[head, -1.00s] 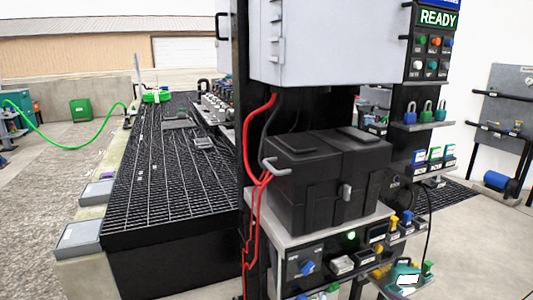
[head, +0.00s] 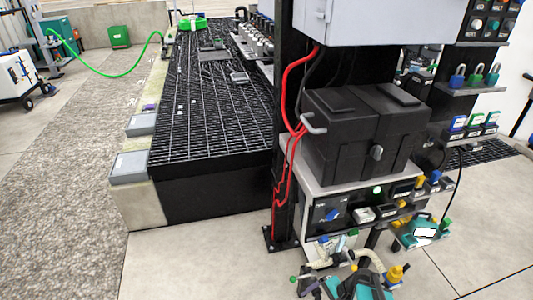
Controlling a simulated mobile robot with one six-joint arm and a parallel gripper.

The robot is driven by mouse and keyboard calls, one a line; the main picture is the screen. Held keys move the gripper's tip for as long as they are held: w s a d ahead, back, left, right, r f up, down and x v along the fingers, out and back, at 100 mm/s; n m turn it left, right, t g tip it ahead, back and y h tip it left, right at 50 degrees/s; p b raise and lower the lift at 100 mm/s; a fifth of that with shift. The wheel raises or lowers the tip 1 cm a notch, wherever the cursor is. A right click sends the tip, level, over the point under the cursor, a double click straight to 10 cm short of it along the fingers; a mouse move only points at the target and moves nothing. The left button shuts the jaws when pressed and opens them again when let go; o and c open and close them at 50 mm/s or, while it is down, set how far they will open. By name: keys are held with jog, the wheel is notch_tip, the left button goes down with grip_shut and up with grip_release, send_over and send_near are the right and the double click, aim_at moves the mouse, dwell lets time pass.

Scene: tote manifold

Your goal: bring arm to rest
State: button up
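My arm and gripper cannot be made out in the head view. A black battery-like case (head: 345,145) with two lids sits on the shelf of a dark post rack, under a grey cabinet (head: 380,20). Red cables (head: 289,150) run down the post on its left. Below the case is a panel with a blue knob (head: 333,214) and a lit green lamp. A teal item with a white label (head: 424,233) sits at the lower right. More teal equipment with a beige hose (head: 365,285) is cut off by the bottom edge.
A raised black grating platform (head: 205,130) with a concrete edge (head: 140,205) stands at the left. Padlocks (head: 475,76) and small labelled boxes line shelves at the right. A white cart (head: 18,78) and green hose (head: 105,72) stand far left. The lower-left floor (head: 185,265) is clear.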

jog(key=s+a+r+n+g+h+p, duration=0.1)
jog(key=s+n+g+h+p, duration=0.4)
jog(key=s+n, duration=0.6)
jog(key=s+h+p, duration=0.1)
jog(key=s, duration=0.3)
jog(key=shift+a+r, duration=0.35)
jog(key=shift+r, duration=0.05)
dwell(1.0)
